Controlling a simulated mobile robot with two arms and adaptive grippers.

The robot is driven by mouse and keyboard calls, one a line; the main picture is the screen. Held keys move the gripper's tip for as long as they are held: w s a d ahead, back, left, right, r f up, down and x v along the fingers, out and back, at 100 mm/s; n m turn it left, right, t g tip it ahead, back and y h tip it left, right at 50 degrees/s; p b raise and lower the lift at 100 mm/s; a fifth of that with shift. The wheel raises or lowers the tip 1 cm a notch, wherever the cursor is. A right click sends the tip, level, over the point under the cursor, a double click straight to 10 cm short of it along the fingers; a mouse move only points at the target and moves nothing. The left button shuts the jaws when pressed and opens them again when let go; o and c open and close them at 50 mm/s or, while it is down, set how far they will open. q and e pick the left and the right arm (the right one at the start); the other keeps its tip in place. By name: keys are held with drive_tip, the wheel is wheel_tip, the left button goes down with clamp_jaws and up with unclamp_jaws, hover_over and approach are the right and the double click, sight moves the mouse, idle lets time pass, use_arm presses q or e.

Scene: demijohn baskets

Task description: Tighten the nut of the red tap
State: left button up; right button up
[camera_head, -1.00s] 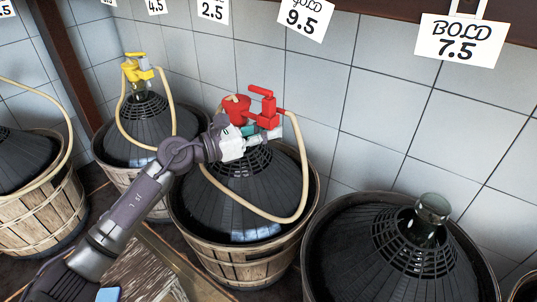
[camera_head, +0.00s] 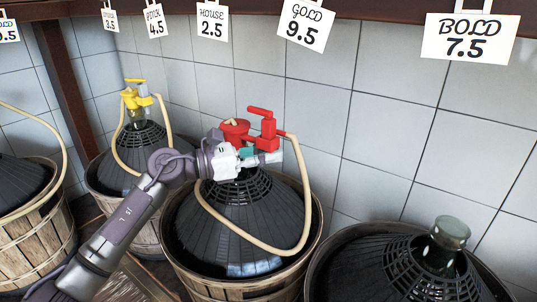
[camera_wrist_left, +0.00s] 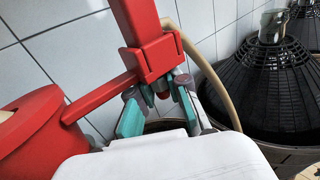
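The red tap (camera_head: 266,129) sits on the middle demijohn (camera_head: 240,220), beside a red funnel-like cap (camera_head: 235,131). It also shows large in the wrist view (camera_wrist_left: 155,58). My left gripper (camera_head: 266,158) is just under the tap body, reaching in from the left. In the wrist view its two teal-padded fingers (camera_wrist_left: 160,101) are parted, one on each side of the small nut area (camera_wrist_left: 162,92) below the tap. The nut is mostly hidden, and I cannot tell whether the fingers touch it. My right gripper is not in view.
A beige hose (camera_head: 304,190) loops from the tap around the demijohn. A yellow tap (camera_head: 137,96) stands on the demijohn behind left, an open glass neck (camera_head: 449,238) at right. Tiled wall (camera_head: 390,130) is close behind; price signs (camera_head: 470,38) hang above.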

use_arm(q)
drive_tip(key=o, duration=0.4)
drive_tip(key=v, duration=1.2)
